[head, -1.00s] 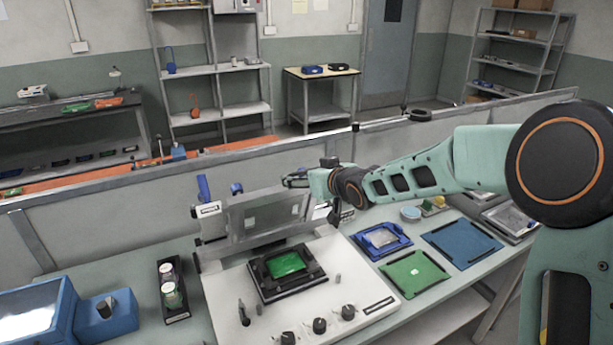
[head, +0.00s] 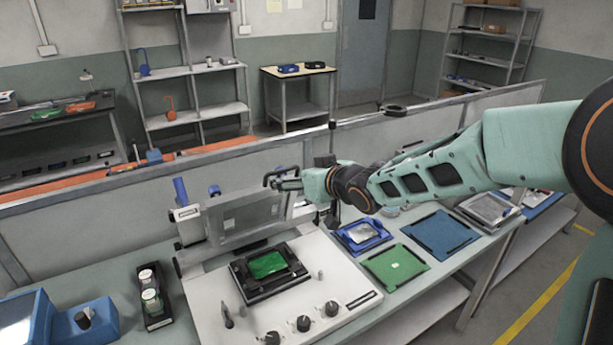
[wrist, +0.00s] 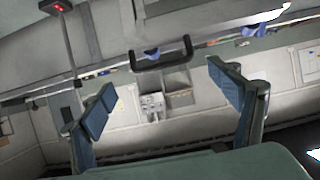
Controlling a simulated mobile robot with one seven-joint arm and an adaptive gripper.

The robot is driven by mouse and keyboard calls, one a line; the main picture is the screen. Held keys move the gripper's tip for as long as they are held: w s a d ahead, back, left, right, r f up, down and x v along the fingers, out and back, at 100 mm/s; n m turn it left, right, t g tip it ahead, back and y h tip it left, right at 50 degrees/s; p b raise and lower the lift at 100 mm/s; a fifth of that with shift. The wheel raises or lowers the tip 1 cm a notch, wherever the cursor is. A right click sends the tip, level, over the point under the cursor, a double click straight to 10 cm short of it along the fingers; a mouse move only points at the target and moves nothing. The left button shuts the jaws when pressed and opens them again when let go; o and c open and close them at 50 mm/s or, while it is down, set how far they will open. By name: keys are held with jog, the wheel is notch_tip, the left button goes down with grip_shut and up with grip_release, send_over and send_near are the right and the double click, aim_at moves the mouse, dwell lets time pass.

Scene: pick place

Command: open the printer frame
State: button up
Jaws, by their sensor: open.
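The printer has a white base (head: 210,315) with knobs along its front. A green board (head: 267,264) lies in a black holder (head: 243,283) on it. The grey printer frame (head: 240,218) stands raised and tilted at the back of the base. My gripper (head: 268,180) is at the frame's upper right edge in the head view, its fingers pointing left. In the wrist view my gripper (wrist: 160,77) is open, with blue pads wide apart and nothing between them. A black U-shaped handle (wrist: 160,55) shows ahead of the fingertips; contact is not visible.
A blue tray (head: 362,236), a green mat (head: 396,265) and a blue mat (head: 438,238) lie right of the printer. A black rack (head: 153,305) and a blue box (head: 82,325) stand left. A low grey partition (head: 130,210) runs behind the bench.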

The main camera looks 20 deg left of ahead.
jog(key=shift+v, duration=2.3)
jog(key=shift+w, duration=0.1)
